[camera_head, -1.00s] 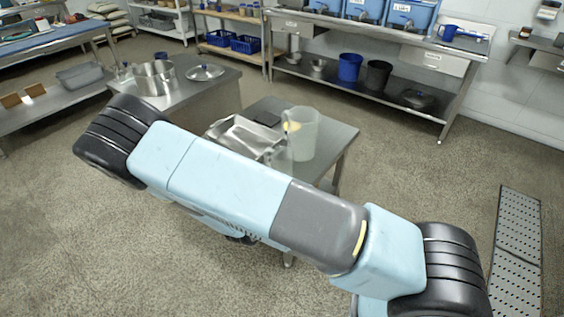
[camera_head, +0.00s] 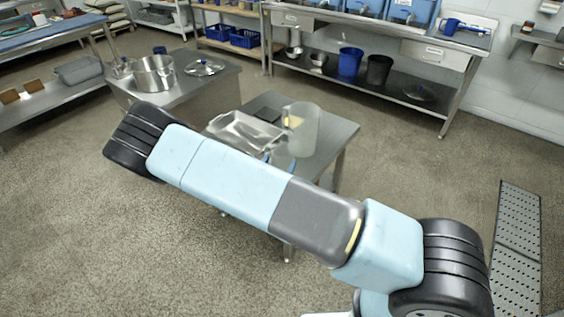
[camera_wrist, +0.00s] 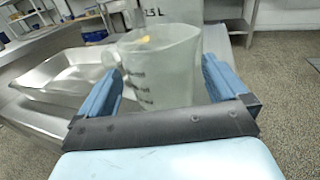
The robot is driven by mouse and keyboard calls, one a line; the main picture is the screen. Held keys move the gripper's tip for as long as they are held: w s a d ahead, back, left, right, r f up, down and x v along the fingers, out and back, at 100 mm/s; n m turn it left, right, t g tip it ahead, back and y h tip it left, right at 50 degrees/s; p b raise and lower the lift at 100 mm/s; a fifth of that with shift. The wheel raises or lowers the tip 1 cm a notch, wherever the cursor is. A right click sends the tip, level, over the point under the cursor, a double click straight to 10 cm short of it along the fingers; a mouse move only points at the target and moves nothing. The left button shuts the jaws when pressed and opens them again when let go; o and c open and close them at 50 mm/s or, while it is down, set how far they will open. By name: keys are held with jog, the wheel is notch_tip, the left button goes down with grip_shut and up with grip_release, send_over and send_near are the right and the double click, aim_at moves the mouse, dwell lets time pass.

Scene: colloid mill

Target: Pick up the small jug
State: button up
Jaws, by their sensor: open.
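The small jug (camera_wrist: 160,75) is translucent, with dark measuring marks on its side, and stands upright in the wrist view. My gripper (camera_wrist: 160,68) is open, with one blue finger to the left and one to the right of the jug; whether they touch it I cannot tell. A bigger translucent jug (camera_head: 305,125), yellowish inside, stands on the small steel table in the head view. A fainter translucent shape at its lower left may be the small jug, partly hidden by my arm. My gripper is mostly hidden there.
A shallow steel tray (camera_head: 243,132) lies left of the jugs on the small table (camera_head: 338,137). A steel pot (camera_head: 153,73) and a lid (camera_head: 205,67) stand on the table behind at left. Shelving lines the back wall. A perforated ramp (camera_head: 517,235) lies at right; the floor between is clear.

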aim_at(286, 149)
jog(key=x, duration=0.5)
jog(key=c, duration=0.7)
jog(key=shift+c, duration=0.2)
